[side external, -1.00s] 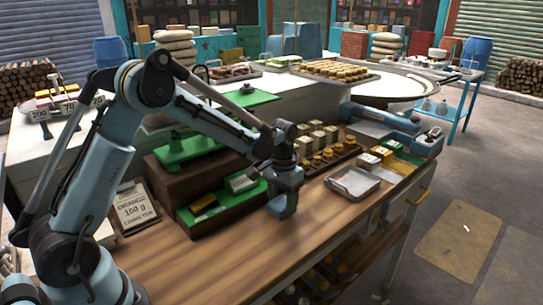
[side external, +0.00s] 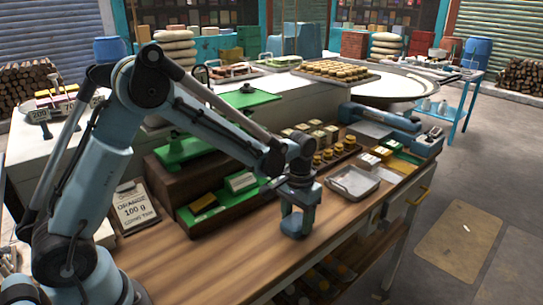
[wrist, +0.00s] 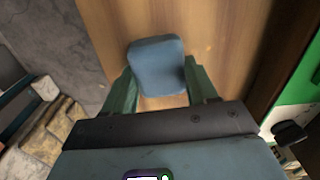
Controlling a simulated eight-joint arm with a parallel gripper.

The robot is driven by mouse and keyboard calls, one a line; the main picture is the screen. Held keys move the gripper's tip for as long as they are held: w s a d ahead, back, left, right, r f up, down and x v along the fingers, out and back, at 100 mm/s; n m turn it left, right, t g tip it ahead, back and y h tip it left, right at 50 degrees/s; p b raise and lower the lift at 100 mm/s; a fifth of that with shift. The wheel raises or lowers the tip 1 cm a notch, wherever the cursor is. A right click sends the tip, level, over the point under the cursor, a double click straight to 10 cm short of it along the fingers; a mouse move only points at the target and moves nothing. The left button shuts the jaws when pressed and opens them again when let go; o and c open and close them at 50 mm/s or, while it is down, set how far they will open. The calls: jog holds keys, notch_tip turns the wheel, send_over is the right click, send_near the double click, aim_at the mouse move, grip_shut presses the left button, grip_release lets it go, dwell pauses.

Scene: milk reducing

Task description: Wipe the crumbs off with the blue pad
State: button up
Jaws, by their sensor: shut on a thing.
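My gripper (side external: 299,208) is shut on the blue pad (wrist: 157,62), which sits between its two green-grey fingers in the wrist view. In the side view the pad (side external: 296,227) is at the lower end of the gripper, low over the wooden counter (side external: 200,262); I cannot tell for certain whether it touches the wood. Crumbs are too small to make out surely; a few faint pale specks show on the wood right of the pad in the wrist view.
Green trays (side external: 222,208) stand left of the gripper. A metal tray (side external: 353,181) and rows of small jars (side external: 330,156) stand behind and right. A price card (side external: 135,208) is at the left. The counter's front edge is close. Bare wood lies left of the gripper.

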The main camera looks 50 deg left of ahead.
jog(key=shift+s+a, duration=0.2)
jog(key=shift+a, duration=3.55)
notch_tip(320, 180, up, 8)
jog(key=s+d+r+m, duration=0.1)
jog(key=s+d+r, duration=0.1)
jog(key=s+d, duration=0.65)
jog(key=s+d+r, duration=0.1)
jog(key=s+d, duration=0.4)
jog(key=s, duration=0.6)
jog(key=w+a+f, duration=0.2)
jog(key=a, duration=0.1)
jog(key=w+a+f, duration=0.1)
jog(key=a+f, duration=0.1)
jog(key=a, duration=0.2)
jog(key=w+a+f, duration=0.2)
jog(key=a, duration=0.1)
jog(key=shift+w+a+f, duration=0.15)
jog(key=shift+w+f, duration=0.15)
jog(key=shift+f, duration=2.05)
